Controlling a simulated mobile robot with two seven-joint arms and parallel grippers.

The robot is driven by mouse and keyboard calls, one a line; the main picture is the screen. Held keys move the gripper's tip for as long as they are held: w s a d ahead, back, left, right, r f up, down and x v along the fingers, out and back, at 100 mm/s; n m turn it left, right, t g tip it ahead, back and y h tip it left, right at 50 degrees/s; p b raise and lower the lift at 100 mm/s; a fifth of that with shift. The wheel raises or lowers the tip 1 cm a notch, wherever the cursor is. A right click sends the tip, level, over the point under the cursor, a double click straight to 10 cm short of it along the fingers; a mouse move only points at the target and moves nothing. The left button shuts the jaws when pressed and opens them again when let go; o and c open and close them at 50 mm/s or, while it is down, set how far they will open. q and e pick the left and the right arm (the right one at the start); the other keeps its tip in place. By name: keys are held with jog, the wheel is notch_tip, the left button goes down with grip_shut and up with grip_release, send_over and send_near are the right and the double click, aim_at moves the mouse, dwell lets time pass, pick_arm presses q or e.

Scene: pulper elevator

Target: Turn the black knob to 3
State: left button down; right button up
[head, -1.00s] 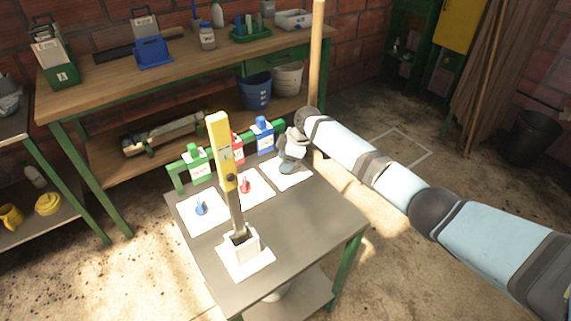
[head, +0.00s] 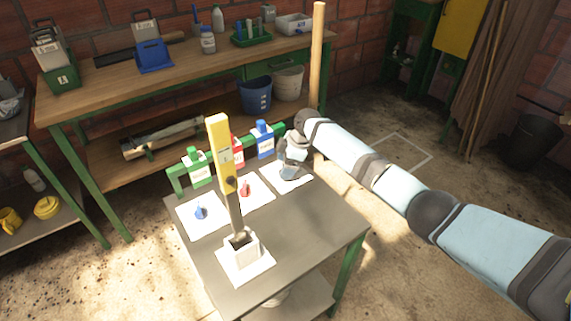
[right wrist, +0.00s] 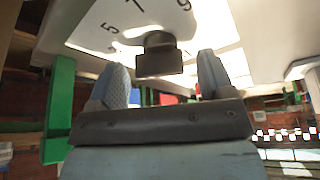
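The black knob (right wrist: 158,58) shows in the right wrist view on a white dial plate (right wrist: 88,35) with printed numbers, among them 5, 7 and 9. My right gripper (right wrist: 163,80) is open, with one blue finger on each side of the knob and a visible gap on both sides. In the head view my right gripper (head: 290,169) is low over the rightmost white plate (head: 299,180) on the grey table (head: 301,225). It hides the black knob there. The knob's pointer cannot be read. My left gripper is not in view.
A blue knob (head: 200,212) and a red knob (head: 244,189) sit on the neighbouring plates.

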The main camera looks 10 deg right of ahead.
jog(key=shift+r, duration=0.1)
pick_arm(q)
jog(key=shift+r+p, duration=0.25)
jog(key=shift+p, duration=0.55)
pick_arm(e)
jog(key=v, duration=1.3)
jog(key=shift+d+r, duration=0.2)
jog(key=shift+r, duration=0.1)
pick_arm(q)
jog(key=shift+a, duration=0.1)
